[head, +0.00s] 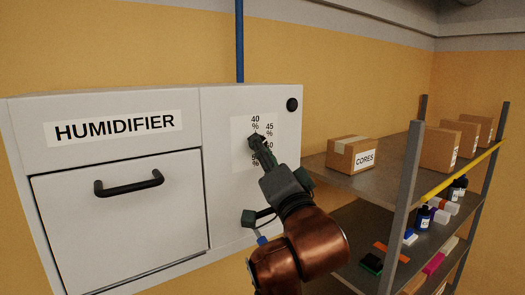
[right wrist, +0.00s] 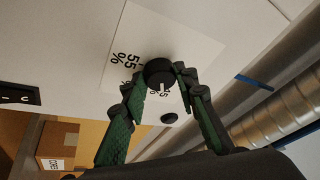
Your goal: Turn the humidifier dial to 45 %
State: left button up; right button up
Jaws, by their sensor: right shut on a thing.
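The humidifier (head: 105,100) is a white cabinet with a labelled front. Its dial (right wrist: 158,72) is a round black knob with a white pointer mark, on a white scale plate (head: 240,150). My right gripper (head: 257,141) covers the dial in the head view. In the right wrist view its fingers (right wrist: 160,80) are shut on the dial from both sides. There the pointer faces down the picture, towards a small round black part (right wrist: 169,118). The scale label beside the pointer is partly hidden, so I cannot read the setting. My left gripper is not in view.
A drawer with a black handle (head: 129,184) is left of the scale plate. A metal shelf (head: 378,158) on the right holds several cardboard boxes, one marked CORES (head: 350,155), with bottles and small items below. A blue pipe (head: 239,45) rises behind the cabinet.

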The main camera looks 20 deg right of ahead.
jog(key=o, duration=1.2)
jog(key=shift+c, duration=0.2)
jog(key=v, duration=1.2)
jog(key=shift+d, duration=0.1)
